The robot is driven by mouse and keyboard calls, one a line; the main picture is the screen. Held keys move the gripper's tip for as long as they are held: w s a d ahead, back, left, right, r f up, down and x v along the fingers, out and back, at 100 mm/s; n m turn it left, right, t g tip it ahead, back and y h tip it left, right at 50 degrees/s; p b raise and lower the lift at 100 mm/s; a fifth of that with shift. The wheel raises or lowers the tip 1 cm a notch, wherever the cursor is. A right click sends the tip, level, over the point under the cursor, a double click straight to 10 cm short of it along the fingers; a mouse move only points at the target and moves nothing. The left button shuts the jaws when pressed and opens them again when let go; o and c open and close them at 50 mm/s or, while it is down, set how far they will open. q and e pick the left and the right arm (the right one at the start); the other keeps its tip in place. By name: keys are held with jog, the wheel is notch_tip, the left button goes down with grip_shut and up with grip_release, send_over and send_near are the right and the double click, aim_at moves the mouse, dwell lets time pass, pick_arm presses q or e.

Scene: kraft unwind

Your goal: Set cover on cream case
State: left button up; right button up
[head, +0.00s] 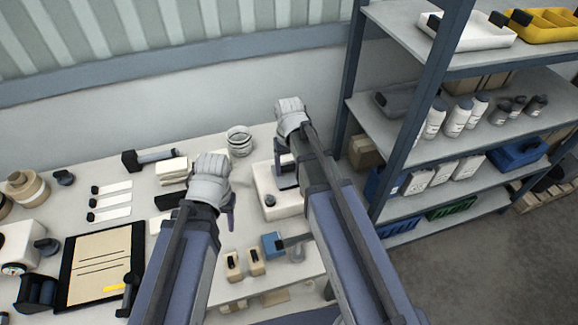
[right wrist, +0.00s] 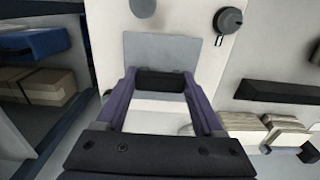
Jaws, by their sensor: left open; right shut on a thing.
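The cream case (head: 269,187) stands near the right end of the table, with a dark round knob on its top. It fills the upper middle of the right wrist view (right wrist: 185,25). My right gripper (head: 285,155) is over the case, shut on the dark grip of a flat grey cover (right wrist: 160,48). The cover lies over part of the case's top; I cannot tell whether it touches. My left gripper (head: 229,200) is open and empty, left of the case above the table.
A blue block (head: 271,244) and two tan pieces (head: 243,263) lie in front of the case. A round white container (head: 239,141) stands behind it. A shelf rack (head: 400,145) rises at the right. A clipboard (head: 98,262) lies at the left.

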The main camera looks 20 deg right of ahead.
jog(key=shift+f+b, duration=0.95)
jog(key=shift+f, duration=0.05)
dwell(1.8)
jog(key=o, duration=1.4)
notch_tip(320, 180, up, 8)
jog(key=p, duration=0.8)
jog(key=shift+f, duration=0.1)
